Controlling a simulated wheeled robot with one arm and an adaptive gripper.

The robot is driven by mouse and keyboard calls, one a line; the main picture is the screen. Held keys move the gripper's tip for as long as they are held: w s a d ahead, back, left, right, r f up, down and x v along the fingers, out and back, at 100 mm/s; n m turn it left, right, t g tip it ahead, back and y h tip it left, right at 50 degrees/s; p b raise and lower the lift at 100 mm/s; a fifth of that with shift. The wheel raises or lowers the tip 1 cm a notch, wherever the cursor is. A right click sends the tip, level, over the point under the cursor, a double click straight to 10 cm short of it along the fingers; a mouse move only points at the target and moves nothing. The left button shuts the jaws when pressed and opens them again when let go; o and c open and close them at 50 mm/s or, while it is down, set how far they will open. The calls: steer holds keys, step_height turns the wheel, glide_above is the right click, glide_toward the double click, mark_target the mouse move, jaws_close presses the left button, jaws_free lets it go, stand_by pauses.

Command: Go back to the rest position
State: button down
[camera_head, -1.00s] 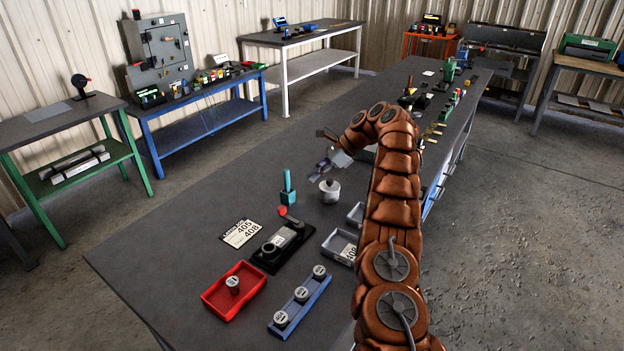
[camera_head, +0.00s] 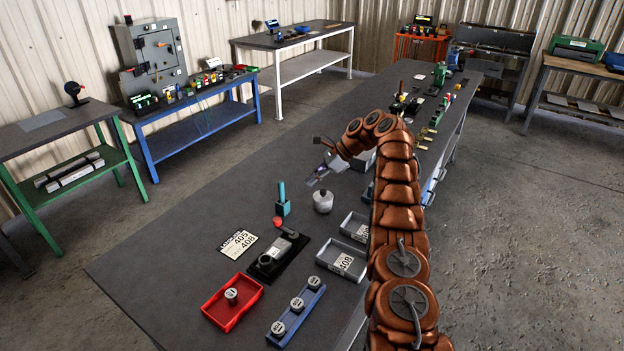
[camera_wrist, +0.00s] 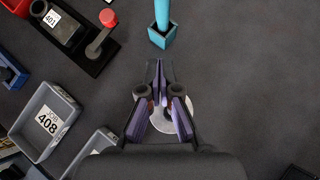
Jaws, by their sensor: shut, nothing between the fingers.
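My gripper (camera_head: 318,176) is above the dark bench, up and beyond the silver round-lidded pot (camera_head: 323,201). In the wrist view my gripper (camera_wrist: 161,75) has its fingertips together with nothing between them. The pot (camera_wrist: 180,128) shows below the fingers there and is partly hidden by them. My brown segmented arm reaches in from the lower right of the head view and arches over the bench's right side.
A teal post (camera_head: 283,203) stands left of the pot. A black fixture (camera_head: 274,256), a red tray (camera_head: 231,305), a blue rack (camera_head: 297,314) and grey bins (camera_head: 341,263) lie nearer. A label card (camera_head: 238,243) lies flat. The bench's left part is bare.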

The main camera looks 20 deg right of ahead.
steer(key=s+a+r+n+g+h, duration=0.1)
steer(key=s+a+r+n, duration=0.45)
steer(key=a+r, duration=0.5)
steer(key=s+a+r+n+g+h, duration=0.1)
steer(key=s+a+r+n, duration=0.15)
steer(key=s, duration=0.45)
steer(key=s+a+r+n+g+h, duration=0.1)
steer(key=s+a+r+n, duration=0.1)
steer(key=s+a, duration=0.3)
steer(key=s+f+n+h, duration=0.1)
steer(key=s+n+h, duration=0.1)
steer(key=s, duration=1.1)
steer(key=s+f+n+g+h, duration=0.1)
steer(key=s+n, duration=0.4)
steer(key=s, duration=0.7)
steer(key=s+f+n+h, duration=0.2)
steer(key=s+f+n, duration=0.1)
steer(key=s, duration=1)
steer(key=shift+s+n+h, duration=0.3)
steer(key=shift+n, duration=0.4)
